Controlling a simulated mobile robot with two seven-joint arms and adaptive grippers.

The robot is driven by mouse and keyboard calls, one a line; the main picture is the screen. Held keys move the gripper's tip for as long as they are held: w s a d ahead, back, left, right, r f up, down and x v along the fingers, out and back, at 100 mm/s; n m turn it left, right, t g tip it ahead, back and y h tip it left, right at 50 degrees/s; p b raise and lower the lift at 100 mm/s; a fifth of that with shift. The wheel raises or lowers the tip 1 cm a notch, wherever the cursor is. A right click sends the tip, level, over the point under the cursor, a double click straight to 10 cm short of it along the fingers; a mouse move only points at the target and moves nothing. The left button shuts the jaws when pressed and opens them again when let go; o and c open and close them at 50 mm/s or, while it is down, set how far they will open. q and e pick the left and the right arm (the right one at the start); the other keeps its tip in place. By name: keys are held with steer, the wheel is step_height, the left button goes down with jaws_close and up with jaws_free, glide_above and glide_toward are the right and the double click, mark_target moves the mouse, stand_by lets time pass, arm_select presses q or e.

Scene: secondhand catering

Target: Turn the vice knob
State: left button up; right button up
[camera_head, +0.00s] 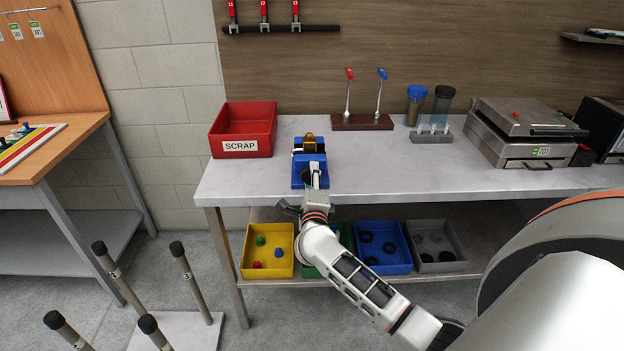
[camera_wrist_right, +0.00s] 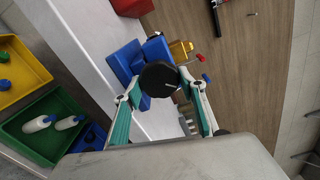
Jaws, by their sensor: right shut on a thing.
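The blue vice (camera_head: 300,178) stands near the front edge of the workbench, with a small yellow part (camera_head: 310,145) at its back. In the right wrist view the blue vice (camera_wrist_right: 123,62) shows behind its round black knob (camera_wrist_right: 158,75). My right gripper (camera_wrist_right: 162,86) has one finger on each side of the knob and is shut on it. In the head view my right gripper (camera_head: 314,182) is at the front of the vice, where the arm and fingers hide most of the knob. My left gripper is not in view.
A red scrap bin (camera_head: 243,130) stands left of the vice. A wooden stand (camera_head: 362,122) with red- and blue-tipped levers is behind to the right. A grey press (camera_head: 520,130) stands farther right. Below, a shelf holds yellow (camera_head: 267,252), green, blue and grey bins.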

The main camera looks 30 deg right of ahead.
steer(key=n, duration=0.4)
steer(key=shift+d+r, duration=0.1)
steer(key=shift+r, duration=0.25)
steer(key=shift+w+r+n, duration=0.1)
steer(key=shift+n, duration=1.6)
steer(key=o, duration=1.1)
steer(key=shift+o, duration=0.2)
steer(key=v, duration=1.2)
steer(key=shift+f, duration=0.25)
